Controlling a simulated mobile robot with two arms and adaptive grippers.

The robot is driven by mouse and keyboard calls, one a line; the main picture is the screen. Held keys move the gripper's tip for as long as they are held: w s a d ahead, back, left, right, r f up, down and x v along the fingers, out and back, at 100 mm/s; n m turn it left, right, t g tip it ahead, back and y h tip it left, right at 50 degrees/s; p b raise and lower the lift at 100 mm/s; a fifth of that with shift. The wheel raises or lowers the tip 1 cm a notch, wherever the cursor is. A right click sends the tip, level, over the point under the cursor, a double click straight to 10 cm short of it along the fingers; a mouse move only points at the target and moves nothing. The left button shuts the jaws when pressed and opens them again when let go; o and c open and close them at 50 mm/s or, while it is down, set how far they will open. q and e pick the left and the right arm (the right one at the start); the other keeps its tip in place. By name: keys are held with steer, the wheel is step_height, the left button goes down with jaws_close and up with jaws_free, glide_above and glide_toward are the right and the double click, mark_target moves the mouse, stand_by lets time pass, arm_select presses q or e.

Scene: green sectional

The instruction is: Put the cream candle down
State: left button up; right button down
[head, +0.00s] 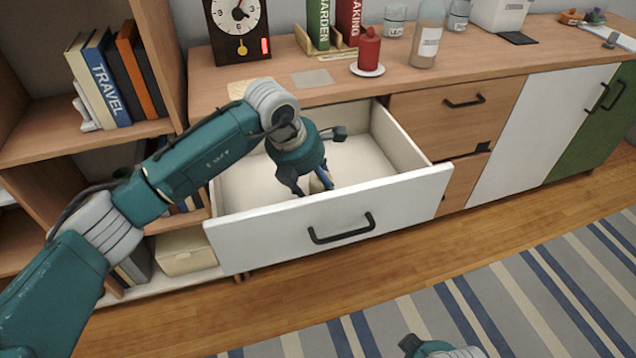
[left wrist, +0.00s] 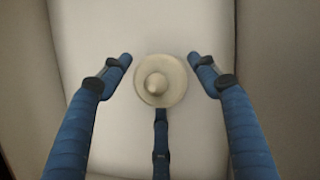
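The cream candle (left wrist: 157,88) is seen from above in the left wrist view as a pale round disc with a raised middle, upright on the bottom of the open white drawer (head: 340,225). In the head view only a bit of the candle (head: 318,186) shows between my fingers. My left gripper (head: 308,188) reaches down into the drawer. Its fingers are spread around the candle, with small gaps at the left and right in the left wrist view. The third finger lies close below the candle; contact there is unclear. A teal part of my right arm (head: 440,348) shows at the bottom edge.
The counter above holds a clock (head: 238,28), books, a red candle (head: 369,48) on a white saucer, a bottle (head: 427,35) and jars. A shelf with books (head: 105,82) stands at the left. The drawer walls surround my gripper. A striped rug (head: 480,310) lies in front.

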steer(key=shift+s, duration=0.1)
arm_select(q)
steer(key=shift+a+r, duration=0.1)
steer(key=shift+r, duration=0.25)
steer(key=p+v, duration=0.1)
steer(key=v, duration=1)
steer(key=shift+r, duration=0.25)
arm_select(e)
step_height(320, 180, down, 5)
steer(key=shift+f, duration=0.1)
arm_select(q)
steer(key=shift+s, duration=0.1)
stand_by(0.3)
